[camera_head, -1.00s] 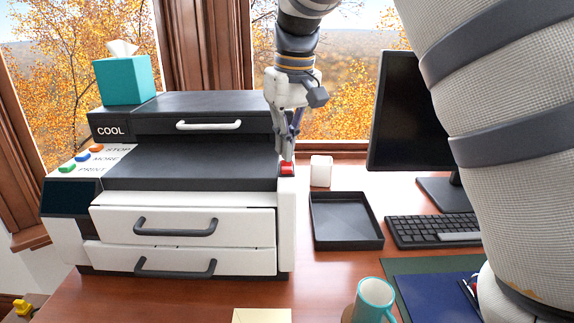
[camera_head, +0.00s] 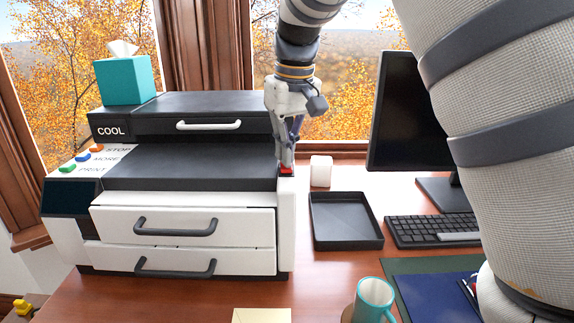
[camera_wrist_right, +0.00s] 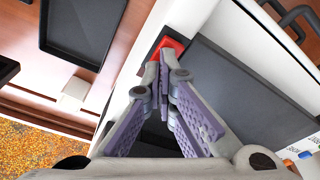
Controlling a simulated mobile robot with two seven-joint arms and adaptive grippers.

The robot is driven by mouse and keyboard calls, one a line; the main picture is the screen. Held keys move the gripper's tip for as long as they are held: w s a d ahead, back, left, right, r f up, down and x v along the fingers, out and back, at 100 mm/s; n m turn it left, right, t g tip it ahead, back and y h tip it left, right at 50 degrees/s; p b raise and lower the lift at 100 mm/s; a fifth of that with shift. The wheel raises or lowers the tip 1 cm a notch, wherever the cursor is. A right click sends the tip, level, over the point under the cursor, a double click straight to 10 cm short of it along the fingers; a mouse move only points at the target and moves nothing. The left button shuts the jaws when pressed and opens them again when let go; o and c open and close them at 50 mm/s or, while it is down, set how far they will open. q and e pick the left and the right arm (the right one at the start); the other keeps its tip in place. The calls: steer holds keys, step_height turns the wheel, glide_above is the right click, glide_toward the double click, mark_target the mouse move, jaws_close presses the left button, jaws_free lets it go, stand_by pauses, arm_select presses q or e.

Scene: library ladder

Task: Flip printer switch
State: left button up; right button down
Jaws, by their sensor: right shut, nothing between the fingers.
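The printer (camera_head: 185,227) is a white and black machine on the desk, with two handled drawers at its front. Its red switch (camera_head: 286,171) sits on the right edge of the top, largely covered by my right gripper. My right gripper (camera_head: 286,164) points down with its fingers shut and empty, the tips at the red switch. In the right wrist view the red switch (camera_wrist_right: 170,46) shows just beyond the closed fingertips (camera_wrist_right: 164,62); they look to be touching or very close, I cannot tell which. My left gripper is out of view.
A teal tissue box (camera_head: 125,80) stands on the printer. Orange, blue and green buttons (camera_head: 82,157) line its left side. To the right are a small white block (camera_head: 321,171), a black tray (camera_head: 345,222), a keyboard (camera_head: 430,230), a monitor (camera_head: 400,115) and a mug (camera_head: 373,299).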

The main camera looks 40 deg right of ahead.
steer(key=shift+f, duration=0.15)
steer(key=shift+r, duration=3.5)
